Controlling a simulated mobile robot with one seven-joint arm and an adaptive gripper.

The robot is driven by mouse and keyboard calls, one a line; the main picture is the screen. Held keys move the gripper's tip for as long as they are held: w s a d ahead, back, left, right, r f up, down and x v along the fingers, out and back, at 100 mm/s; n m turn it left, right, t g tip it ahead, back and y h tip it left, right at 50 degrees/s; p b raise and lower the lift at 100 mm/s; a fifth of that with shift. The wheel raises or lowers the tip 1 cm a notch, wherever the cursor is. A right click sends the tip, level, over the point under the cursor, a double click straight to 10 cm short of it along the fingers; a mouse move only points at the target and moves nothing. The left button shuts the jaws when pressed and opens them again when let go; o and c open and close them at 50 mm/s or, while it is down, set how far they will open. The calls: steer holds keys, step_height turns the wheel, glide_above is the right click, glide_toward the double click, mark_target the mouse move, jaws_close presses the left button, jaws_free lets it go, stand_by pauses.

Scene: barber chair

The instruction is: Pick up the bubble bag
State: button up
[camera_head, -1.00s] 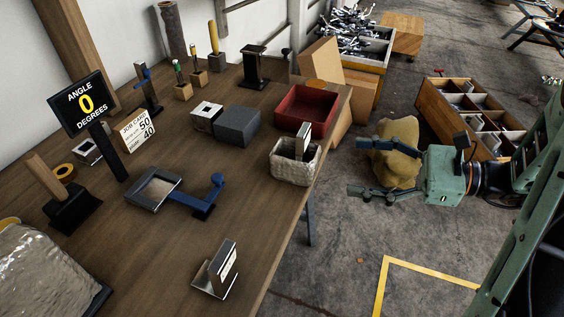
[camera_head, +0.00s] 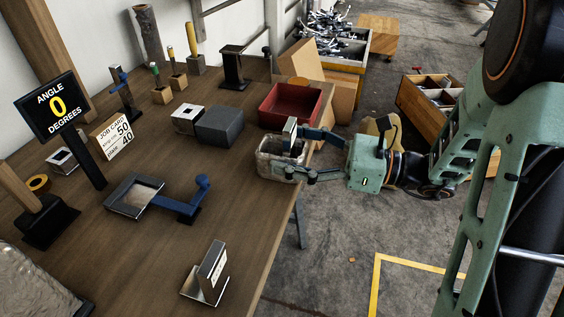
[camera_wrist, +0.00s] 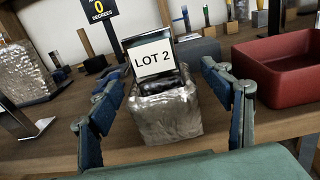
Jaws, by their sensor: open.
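A small crinkled, translucent grey bag (camera_head: 268,166), which looks like the bubble bag, stands open-topped at the table's right edge. In the wrist view the bag (camera_wrist: 168,118) is upright in the middle, with a white "LOT 2" card (camera_wrist: 153,60) on a dark-edged holder rising at its top. My gripper (camera_head: 293,154) is open, with one finger on each side of the bag. In the wrist view my gripper (camera_wrist: 163,75) has its left finger near the bag and its right finger with a clear gap. The bag's far side is hidden.
A red tray (camera_head: 291,104) stands just behind the bag, close to my far finger. A dark grey block (camera_head: 220,127) and a blue-handled tool (camera_head: 183,205) are to the left. A metal holder (camera_head: 208,275) stands in front. A larger wrapped bundle (camera_head: 40,285) is at lower left.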

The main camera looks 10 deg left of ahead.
steer(key=shift+a, duration=0.85)
steer(key=c, duration=1.2)
steer(key=shift+r, duration=0.15)
